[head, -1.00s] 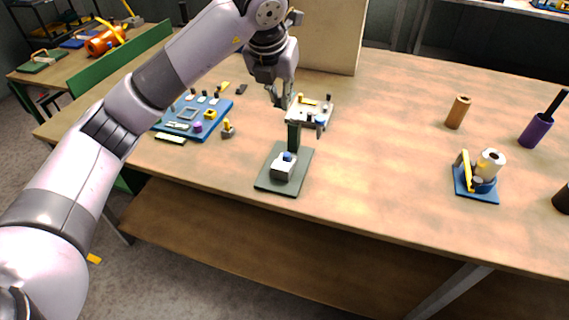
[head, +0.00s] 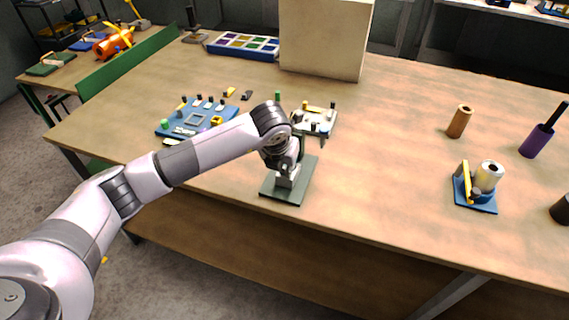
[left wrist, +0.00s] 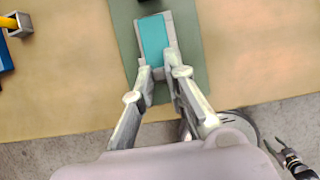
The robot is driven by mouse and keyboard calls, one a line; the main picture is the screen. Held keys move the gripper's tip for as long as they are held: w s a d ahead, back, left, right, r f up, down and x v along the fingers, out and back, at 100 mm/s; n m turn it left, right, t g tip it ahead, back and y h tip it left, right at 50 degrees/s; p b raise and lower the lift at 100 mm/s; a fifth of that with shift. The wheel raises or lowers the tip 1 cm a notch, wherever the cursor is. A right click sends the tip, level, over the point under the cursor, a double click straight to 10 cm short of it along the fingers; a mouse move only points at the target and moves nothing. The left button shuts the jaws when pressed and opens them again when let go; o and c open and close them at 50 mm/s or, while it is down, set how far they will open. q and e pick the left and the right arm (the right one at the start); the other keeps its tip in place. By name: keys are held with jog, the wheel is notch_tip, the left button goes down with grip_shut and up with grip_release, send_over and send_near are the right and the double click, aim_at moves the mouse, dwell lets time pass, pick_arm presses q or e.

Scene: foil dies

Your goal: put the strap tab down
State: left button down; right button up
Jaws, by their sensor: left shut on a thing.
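My left gripper (left wrist: 158,70) is shut on the strap tab (left wrist: 152,40), a flat teal piece whose near end lies between the fingertips. In the left wrist view the tab lies over a pale grey block (left wrist: 172,28) on a dark green base plate (left wrist: 190,60); I cannot tell whether it touches the block. In the head view the gripper points down at the block over the green base plate (head: 304,184), and my wrist hides the tab.
A raised platform (head: 322,122) with small parts stands just behind. A blue board (head: 168,128) with small parts lies left. A tall beige panel (head: 325,40) stands behind. A blue stand (head: 475,200) with a white roll and a brown cylinder (head: 459,121) are right.

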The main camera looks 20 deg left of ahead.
pick_arm(q)
jog(key=shift+f, duration=0.2)
jog(key=shift+f+b, duration=0.15)
jog(key=shift+b, duration=0.15)
jog(key=c, duration=2)
grip_release()
jog(key=o, duration=0.4)
jog(key=shift+r+p, duration=0.35)
jog(key=shift+r, duration=0.25)
jog(key=b+v, duration=0.3)
jog(key=v, duration=0.8)
jog(key=shift+s+r, duration=0.15)
jog(key=shift+r, duration=0.05)
